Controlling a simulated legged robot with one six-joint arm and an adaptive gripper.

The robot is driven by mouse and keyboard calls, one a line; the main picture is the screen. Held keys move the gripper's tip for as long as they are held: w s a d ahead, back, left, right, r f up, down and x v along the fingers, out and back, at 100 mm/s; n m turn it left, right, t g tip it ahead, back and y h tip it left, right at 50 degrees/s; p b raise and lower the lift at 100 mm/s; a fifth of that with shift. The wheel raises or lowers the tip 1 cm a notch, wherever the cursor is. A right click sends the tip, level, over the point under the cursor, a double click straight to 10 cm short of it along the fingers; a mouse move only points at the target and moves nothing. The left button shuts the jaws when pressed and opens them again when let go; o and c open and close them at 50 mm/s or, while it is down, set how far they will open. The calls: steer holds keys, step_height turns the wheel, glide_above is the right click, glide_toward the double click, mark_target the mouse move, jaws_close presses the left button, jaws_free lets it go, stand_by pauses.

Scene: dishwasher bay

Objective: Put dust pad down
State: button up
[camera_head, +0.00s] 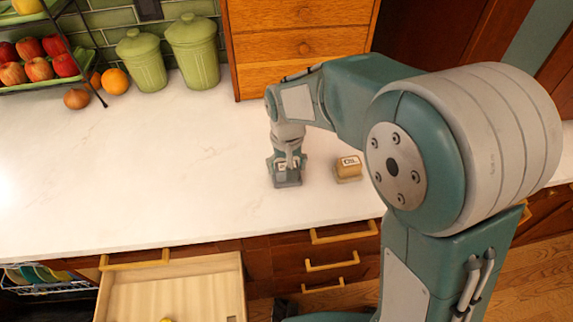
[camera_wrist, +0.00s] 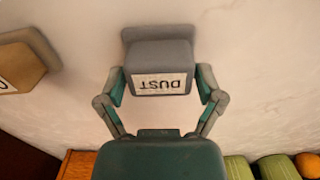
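The dust pad (camera_wrist: 160,55) is a grey block on a wider grey base, with a white label reading "DUST" that is upside down in the wrist view. In the head view, it is the small grey piece (camera_head: 288,181) under my gripper, at or just above the white counter; I cannot tell if it touches. My gripper (camera_wrist: 161,88) has one finger at each side of the block and appears shut on it. In the head view, my gripper (camera_head: 288,165) points down.
A tan pad (camera_head: 348,167) with a dark-lettered label stands to the right on the white counter (camera_head: 130,165). Green canisters (camera_head: 195,52), a wooden drawer unit (camera_head: 300,42) and a fruit rack (camera_head: 40,62) are at the back. An open drawer (camera_head: 170,290) is below. The counter's left is clear.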

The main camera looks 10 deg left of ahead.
mark_target(286, 165)
stand_by(0.4)
step_height(286, 165, up, 12)
steer(key=s+d+r+m+t, duration=0.2)
steer(key=s+d+t, duration=0.3)
steer(key=s+d, duration=1.2)
steer(key=shift+d+r+m+t, duration=0.3)
steer(key=shift+d+m, duration=0.2)
steer(key=shift+d, duration=1.05)
steer(key=shift+w, duration=0.1)
